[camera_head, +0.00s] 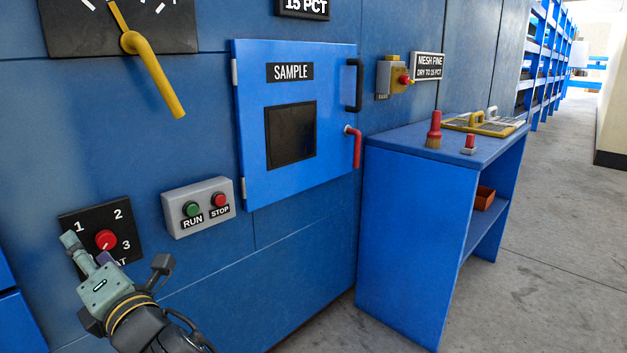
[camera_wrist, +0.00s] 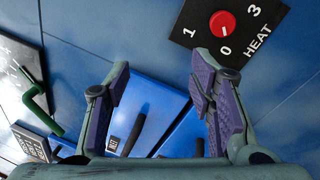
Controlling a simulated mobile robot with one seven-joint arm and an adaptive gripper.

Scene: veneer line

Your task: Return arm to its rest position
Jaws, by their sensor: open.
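My gripper (camera_head: 88,250) is at the lower left of the head view, in front of the HEAT dial panel's lower edge. In the wrist view its two purple-padded fingers (camera_wrist: 162,72) are spread wide with nothing between them. The red HEAT knob (camera_head: 106,239) sits on a black plate marked with numbers. In the wrist view the knob (camera_wrist: 222,24) is beyond the right fingertip, apart from it, with its pale mark toward 0. The gripper hides part of the plate's lower left in the head view.
A grey box with RUN and STOP buttons (camera_head: 198,207) is right of the dial. A shut blue SAMPLE door (camera_head: 296,187) has a red handle (camera_head: 356,146). A yellow lever (camera_head: 155,75) hangs above.

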